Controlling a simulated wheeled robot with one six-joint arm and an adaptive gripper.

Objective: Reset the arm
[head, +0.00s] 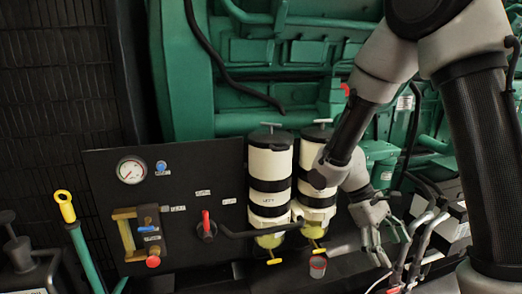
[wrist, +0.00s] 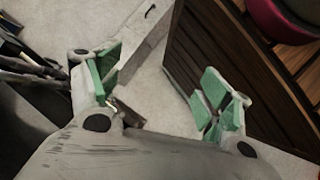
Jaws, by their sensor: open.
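My arm reaches down from the upper right of the head view, bent at its joints, in front of the green engine (head: 260,90). My gripper (head: 380,246) hangs at its end, pointing down, to the right of the two white filter canisters. In the wrist view my gripper (wrist: 160,84) has its green-padded fingers spread wide, with nothing between them but the pale floor (wrist: 150,95) beyond.
A black panel (head: 100,185) carries a gauge (head: 131,170) and a red-handled valve (head: 207,226). A small cup (head: 317,266) stands below the right canister (head: 316,180). Hoses (head: 413,246) lie close right of my gripper. A brown slatted surface (wrist: 200,45) is at right in the wrist view.

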